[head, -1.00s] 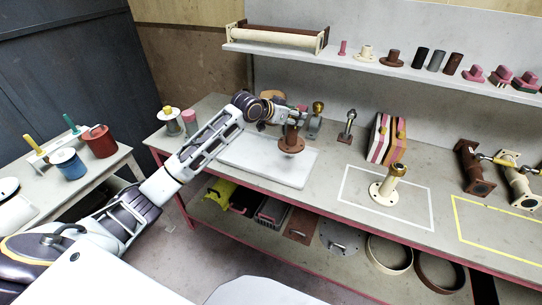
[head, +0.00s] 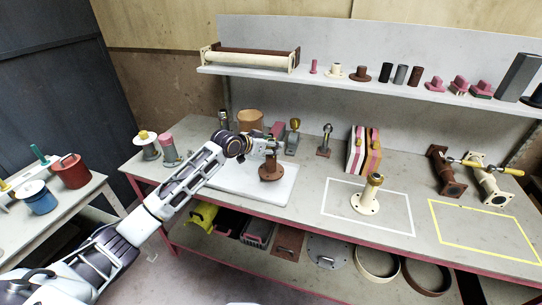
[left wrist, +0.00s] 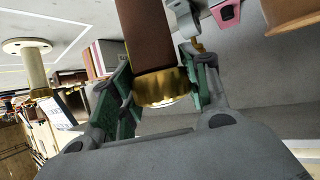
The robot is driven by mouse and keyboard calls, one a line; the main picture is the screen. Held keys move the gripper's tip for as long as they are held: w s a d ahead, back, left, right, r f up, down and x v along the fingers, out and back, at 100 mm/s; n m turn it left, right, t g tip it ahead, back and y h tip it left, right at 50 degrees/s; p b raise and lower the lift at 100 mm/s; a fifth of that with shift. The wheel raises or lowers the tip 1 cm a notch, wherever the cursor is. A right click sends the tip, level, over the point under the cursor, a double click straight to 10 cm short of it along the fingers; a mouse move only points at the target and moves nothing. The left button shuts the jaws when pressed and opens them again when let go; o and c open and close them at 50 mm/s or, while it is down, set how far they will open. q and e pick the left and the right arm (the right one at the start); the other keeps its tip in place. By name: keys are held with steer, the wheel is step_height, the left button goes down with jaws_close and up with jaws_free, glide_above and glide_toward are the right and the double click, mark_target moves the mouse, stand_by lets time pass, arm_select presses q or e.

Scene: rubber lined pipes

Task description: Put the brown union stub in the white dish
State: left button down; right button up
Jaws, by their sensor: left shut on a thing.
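The brown union stub (head: 271,173) is in my left gripper (head: 270,150). Its round flange points down, over or on the flat white tray on the bench, which I take for the white dish (head: 230,190). I cannot tell whether the flange touches it. In the left wrist view the stub's brown pipe (left wrist: 152,42) and brass nut (left wrist: 162,88) sit between the green-padded fingers of my left gripper (left wrist: 160,95), which is shut on it. The flange is out of that view. My right gripper is not in view.
A cream stub with a brass nut (head: 368,197) stands in a white outline to the right. A striped block (head: 363,150) and small fittings (head: 326,142) stand behind. Two pipe fittings (head: 487,180) lie at right. The yellow outline (head: 480,235) is empty.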

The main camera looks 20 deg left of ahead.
arm_select(q)
steer(key=shift+f, duration=2.3)
steer(key=c, duration=0.7)
jaws_free()
steer(key=shift+f, duration=0.2)
steer(key=shift+s+r, duration=0.1)
steer(key=shift+r, duration=0.05)
steer(key=shift+v, duration=5.9)
